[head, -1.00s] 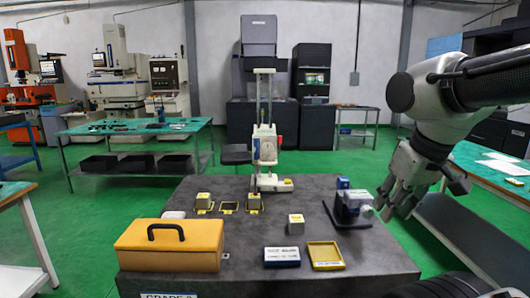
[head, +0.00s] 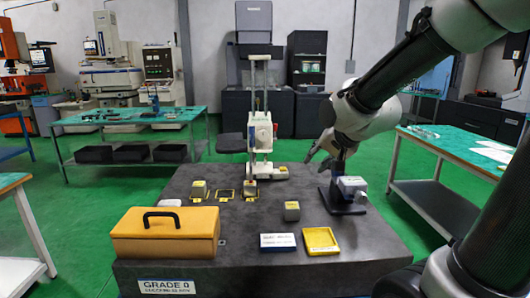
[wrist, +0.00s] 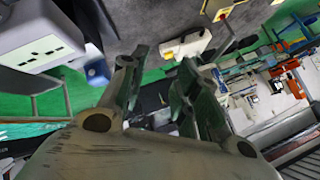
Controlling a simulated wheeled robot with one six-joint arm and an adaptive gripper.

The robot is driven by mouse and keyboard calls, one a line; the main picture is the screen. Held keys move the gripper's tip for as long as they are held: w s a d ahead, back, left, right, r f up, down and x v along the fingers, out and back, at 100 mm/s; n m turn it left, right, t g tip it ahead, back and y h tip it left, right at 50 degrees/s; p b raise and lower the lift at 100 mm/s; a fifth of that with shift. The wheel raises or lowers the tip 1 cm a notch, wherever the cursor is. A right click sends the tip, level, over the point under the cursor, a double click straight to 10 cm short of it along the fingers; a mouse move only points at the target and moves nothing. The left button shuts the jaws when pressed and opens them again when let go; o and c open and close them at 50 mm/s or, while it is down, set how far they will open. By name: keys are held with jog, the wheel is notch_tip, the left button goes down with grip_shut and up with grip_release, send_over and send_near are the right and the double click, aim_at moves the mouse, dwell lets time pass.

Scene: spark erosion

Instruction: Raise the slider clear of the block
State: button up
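The slider (head: 262,131) is a white housing with a round dial, on the twin columns of a height gauge (head: 252,85) standing at the back of the dark plate. A small block (head: 250,187) sits in a yellow frame at the foot of the gauge, below and left of the slider. I cannot tell whether the slider's tip touches it. My gripper (head: 318,160) is to the right of the slider, apart from it. In the wrist view my gripper (wrist: 155,85) has its fingers apart with nothing between them. The white gauge base (wrist: 187,45) shows beyond them.
The dark plate (head: 210,275) carries a yellow case (head: 165,238), two more yellow frames, a loose block (head: 292,211), a blue-and-white box (head: 278,242), a yellow tray (head: 320,240) and a grey device (head: 350,188) on a dark stand. This device is close to my gripper.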

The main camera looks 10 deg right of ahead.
jog(key=w+a+f+m+t, duration=0.2)
jog(key=w+a+m, duration=0.2)
jog(key=w, duration=0.4)
jog(key=m+t+y, duration=0.2)
jog(key=m+t, duration=0.2)
jog(key=m, duration=0.1)
send_near(264, 152)
jog(key=w, duration=0.2)
jog(key=x, duration=0.7)
jog(key=shift+w+a+f, duration=0.1)
jog(key=shift+a+f, duration=0.05)
jog(key=shift+f, duration=0.05)
grip_shut()
